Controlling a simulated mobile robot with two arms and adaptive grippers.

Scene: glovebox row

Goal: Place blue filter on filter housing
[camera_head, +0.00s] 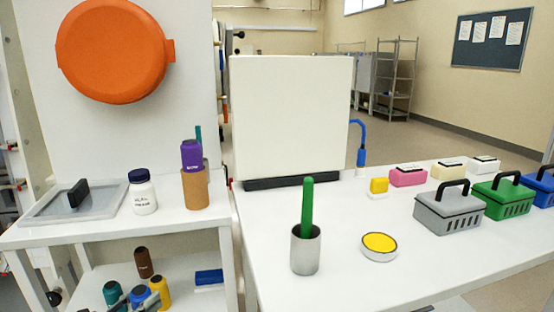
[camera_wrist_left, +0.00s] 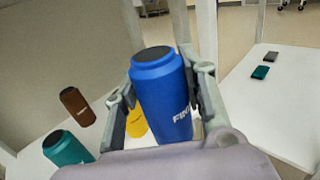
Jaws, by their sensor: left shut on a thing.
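The blue filter (camera_wrist_left: 163,95) is an upright blue cylinder with a dark cap and white lettering. It stands between the two fingers of my left gripper (camera_wrist_left: 160,105), which is shut on it. In the head view the blue filter (camera_head: 140,297) and my left gripper (camera_head: 138,302) show low at the left, at the lower shelf. I cannot tell whether the filter's base touches the shelf. A purple filter (camera_head: 191,156) sits in a tan cylinder (camera_head: 195,190) on the upper shelf, possibly the filter housing. My right gripper is not in view.
Brown (camera_head: 142,262), teal (camera_head: 112,293) and yellow (camera_head: 160,290) filters stand close around the blue one. The upper shelf (camera_head: 110,222) above holds a grey tray (camera_head: 50,208) and a white bottle (camera_head: 143,193). A blue block (camera_head: 208,277) lies on the lower shelf.

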